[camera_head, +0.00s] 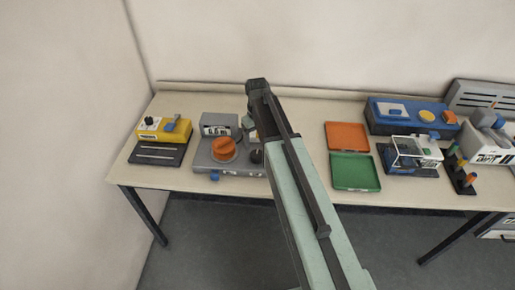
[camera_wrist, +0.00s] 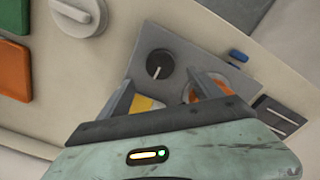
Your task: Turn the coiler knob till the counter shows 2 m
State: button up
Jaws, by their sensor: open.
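A dark knob (camera_head: 257,156) sits at the box's right, partly behind my arm. In the wrist view this black knob (camera_wrist: 160,65) with a pale pointer line lies just beyond my gripper (camera_wrist: 160,80). My gripper is open and empty. The orange knob (camera_wrist: 222,86) is partly hidden by the right finger.
A yellow device (camera_head: 163,129) on a dark base stands left of the coiler. An orange tray (camera_head: 347,136) and a green tray (camera_head: 354,171) lie to the right. A blue panel (camera_head: 410,116) and other devices stand further right. A wall closes the left side.

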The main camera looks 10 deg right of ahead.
aim_at(257, 154)
notch_tip(257, 154, down, 8)
jog(key=b, duration=0.8)
jog(key=shift+s+f, duration=0.1)
jog(key=shift+f, duration=0.05)
jog(key=c, duration=1.4)
jog(key=shift+o, duration=0.2)
